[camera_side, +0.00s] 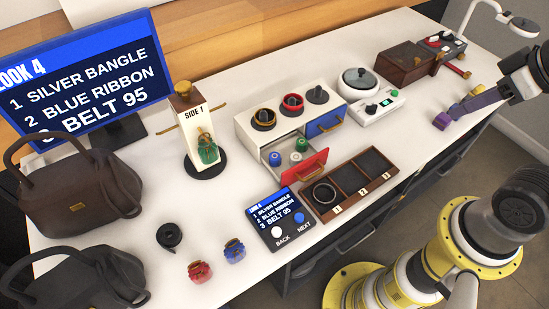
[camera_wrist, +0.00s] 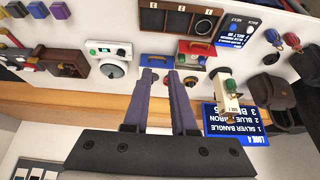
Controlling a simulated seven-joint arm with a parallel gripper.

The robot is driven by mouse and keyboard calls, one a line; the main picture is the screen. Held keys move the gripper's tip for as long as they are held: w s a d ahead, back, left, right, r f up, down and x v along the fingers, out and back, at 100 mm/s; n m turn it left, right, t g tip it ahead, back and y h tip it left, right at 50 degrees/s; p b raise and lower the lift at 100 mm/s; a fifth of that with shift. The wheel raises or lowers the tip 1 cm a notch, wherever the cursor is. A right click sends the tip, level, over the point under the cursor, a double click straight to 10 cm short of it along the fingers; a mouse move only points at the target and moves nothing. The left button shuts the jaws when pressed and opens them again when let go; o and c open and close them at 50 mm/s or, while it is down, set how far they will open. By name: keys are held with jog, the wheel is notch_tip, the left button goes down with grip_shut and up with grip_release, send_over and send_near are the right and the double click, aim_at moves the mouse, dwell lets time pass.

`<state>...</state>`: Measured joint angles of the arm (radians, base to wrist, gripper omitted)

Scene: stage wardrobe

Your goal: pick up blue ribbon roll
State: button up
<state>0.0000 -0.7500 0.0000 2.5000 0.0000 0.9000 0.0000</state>
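A blue ribbon roll (camera_side: 302,145) stands in the open red-fronted drawer (camera_side: 314,168) of the white cabinet. A green roll (camera_side: 275,159) and a whitish roll (camera_side: 295,157) are in the same drawer. My gripper (camera_side: 447,116) is at the right of the side view, well away from the drawer. Its purple fingers are apart with nothing between them, as the wrist view also shows (camera_wrist: 160,78). In the wrist view the red drawer (camera_wrist: 197,47) lies beyond the fingertips to the right; its rolls are small and partly hidden there.
A three-slot tray (camera_side: 341,208) with a ring in slot 1 lies before the drawer. The blue drawer (camera_side: 325,123) is shut; bangles and stands sit on top. A stand marked SIDE 1 (camera_side: 195,125), a dial device (camera_side: 360,85), a brown box (camera_side: 405,62) and bags (camera_side: 80,180) stand around.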

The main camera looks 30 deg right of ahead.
jog(key=o, duration=0.3)
jog(key=shift+o, duration=0.2)
